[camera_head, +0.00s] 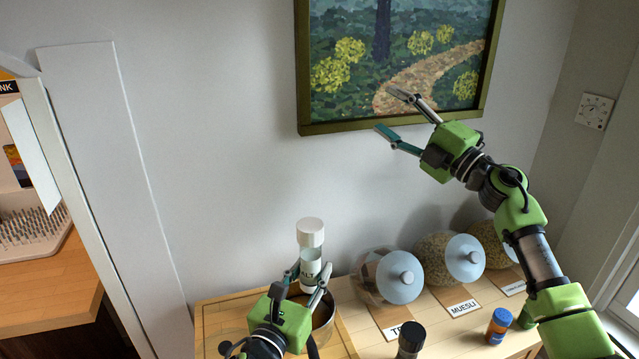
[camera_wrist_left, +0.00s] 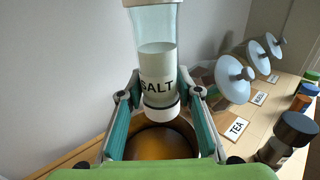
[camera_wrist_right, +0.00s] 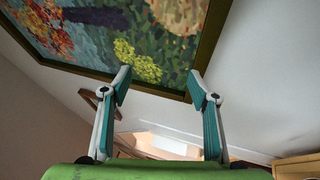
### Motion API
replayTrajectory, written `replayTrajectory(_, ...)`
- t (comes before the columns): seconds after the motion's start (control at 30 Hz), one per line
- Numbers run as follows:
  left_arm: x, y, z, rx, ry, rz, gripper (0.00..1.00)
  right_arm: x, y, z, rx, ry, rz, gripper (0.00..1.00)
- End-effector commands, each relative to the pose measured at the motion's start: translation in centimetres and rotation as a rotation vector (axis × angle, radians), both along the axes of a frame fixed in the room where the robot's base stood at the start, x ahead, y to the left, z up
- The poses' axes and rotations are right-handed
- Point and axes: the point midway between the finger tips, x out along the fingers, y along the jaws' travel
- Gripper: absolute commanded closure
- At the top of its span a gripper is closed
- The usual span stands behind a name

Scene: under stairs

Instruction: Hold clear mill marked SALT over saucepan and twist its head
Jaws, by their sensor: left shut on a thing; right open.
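The clear mill marked SALT (camera_head: 310,240) has a white head and white base and is upright. My left gripper (camera_head: 306,280) is shut on its lower part. In the left wrist view the SALT label on the mill (camera_wrist_left: 157,80) faces the camera, and its base sits between the fingers of the left gripper (camera_wrist_left: 160,100). The saucepan (camera_head: 322,318) is below the mill, partly hidden by my left gripper; its brown inside shows in the left wrist view (camera_wrist_left: 160,143). My right gripper (camera_head: 390,112) is open and empty, high in front of the painting, well apart from the mill.
Jars labelled TEA (camera_head: 385,275) and MUESLI (camera_head: 450,258), and a third jar (camera_head: 497,243), stand along the wall. A dark-topped mill (camera_head: 410,342) and a blue-capped bottle (camera_head: 498,325) stand nearer. A framed painting (camera_head: 345,60) hangs behind my right gripper.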

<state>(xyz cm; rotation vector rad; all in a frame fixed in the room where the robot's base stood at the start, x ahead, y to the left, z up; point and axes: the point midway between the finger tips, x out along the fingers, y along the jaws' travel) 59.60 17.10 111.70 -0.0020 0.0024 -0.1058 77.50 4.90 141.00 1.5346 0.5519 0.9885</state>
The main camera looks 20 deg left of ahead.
Motion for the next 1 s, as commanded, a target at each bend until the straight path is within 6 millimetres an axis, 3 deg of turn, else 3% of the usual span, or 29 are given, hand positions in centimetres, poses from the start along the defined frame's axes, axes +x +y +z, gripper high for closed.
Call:
replayTrajectory(0.1, 0.0, 0.0, 0.1, 0.000, -0.002, 0.000, 1.00, -4.2, 5.7, 1.9, -0.155, -0.088, 0.140, 0.45)
replayTrajectory(0.2, 0.0, 0.0, 0.1, 0.000, -0.002, 0.000, 1.00, -8.2, 10.2, 2.3, -0.320, -0.160, 0.259, 0.45)
replayTrajectory(0.3, 0.0, 0.0, 0.1, 0.000, -0.002, 0.000, 1.00, -12.7, 14.0, 1.5, -0.533, -0.237, 0.381, 0.45)
replayTrajectory(0.4, 0.0, 0.0, 0.1, 0.000, -0.002, 0.000, 1.00, -16.8, 16.3, -0.6, -0.795, -0.305, 0.485, 0.45)
replayTrajectory(0.53, 0.0, 0.0, 0.1, 0.000, -0.002, 0.000, 1.00, -20.0, 16.3, -3.6, -1.145, -0.358, 0.558, 0.45)
replayTrajectory(0.7, 0.0, 0.0, 0.1, 0.000, -0.002, 0.000, 1.00, -21.3, 13.2, -5.9, -1.536, -0.366, 0.559, 0.45)
replayTrajectory(0.9, 0.0, 0.0, 0.1, 0.000, -0.002, 0.000, 1.00, -21.3, 10.1, -6.3, -1.782, -0.341, 0.516, 0.45)
replayTrajectory(1.0, 0.0, 0.0, 0.1, 0.000, -0.002, 0.000, 1.00, -21.2, 9.6, -6.5, -1.821, -0.332, 0.508, 0.45)
